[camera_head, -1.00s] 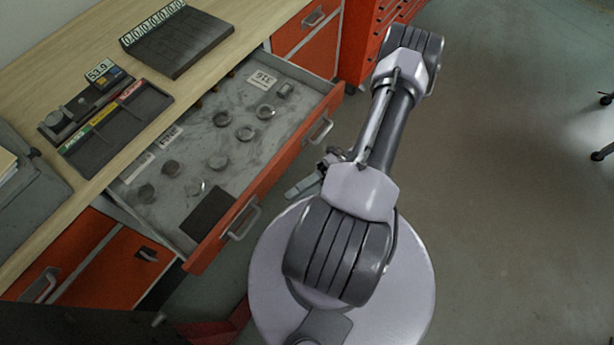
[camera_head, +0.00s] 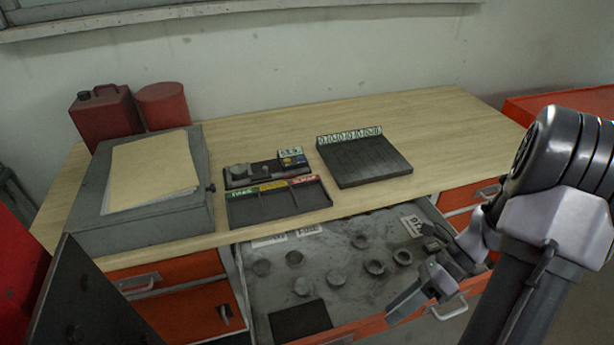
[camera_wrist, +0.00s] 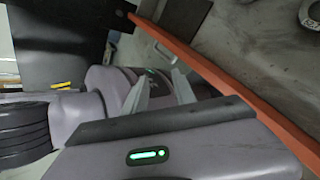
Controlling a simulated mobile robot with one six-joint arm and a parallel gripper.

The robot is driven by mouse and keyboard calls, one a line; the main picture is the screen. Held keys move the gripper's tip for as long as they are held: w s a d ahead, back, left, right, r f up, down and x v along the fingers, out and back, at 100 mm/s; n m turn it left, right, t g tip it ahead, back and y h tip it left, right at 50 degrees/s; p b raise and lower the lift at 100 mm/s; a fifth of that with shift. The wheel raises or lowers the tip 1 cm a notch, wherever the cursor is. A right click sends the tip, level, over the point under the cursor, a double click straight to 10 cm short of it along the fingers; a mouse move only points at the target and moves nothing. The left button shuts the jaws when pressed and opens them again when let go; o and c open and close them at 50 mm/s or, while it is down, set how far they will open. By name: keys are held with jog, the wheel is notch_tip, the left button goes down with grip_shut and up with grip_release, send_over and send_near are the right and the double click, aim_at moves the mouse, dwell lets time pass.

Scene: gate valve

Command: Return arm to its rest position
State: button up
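My arm is folded on the right side of the head view, its grey and lilac links in the foreground. My gripper (camera_head: 412,298) hangs near the front right edge of the open drawer (camera_head: 350,328) in that view. In the wrist view my gripper (camera_wrist: 161,74) shows two pale fingers spread apart with nothing between them. My own body lies behind the fingers there, and the orange drawer front (camera_wrist: 205,72) runs diagonally past them.
The drawer holds several round metal parts (camera_head: 374,267) and a dark pad (camera_head: 300,320). On the bench (camera_head: 440,120) stand a sorting tray (camera_head: 278,204), a slotted dark board (camera_head: 364,160), a grey case (camera_head: 140,220) and a red canister (camera_head: 104,115). A dark panel (camera_head: 88,300) rises at lower left.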

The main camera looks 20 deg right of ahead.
jog(key=a+r+n+t+h+b, duration=0.1)
jog(key=a+r+n+t+h, duration=0.6)
jog(key=a+r+n, duration=1.1)
jog(key=shift+s+a+n+h+b, duration=0.2)
jog(key=shift+s+n+h+b, duration=0.15)
jog(key=shift+n, duration=2.35)
jog(key=shift+w+a+f, duration=0.1)
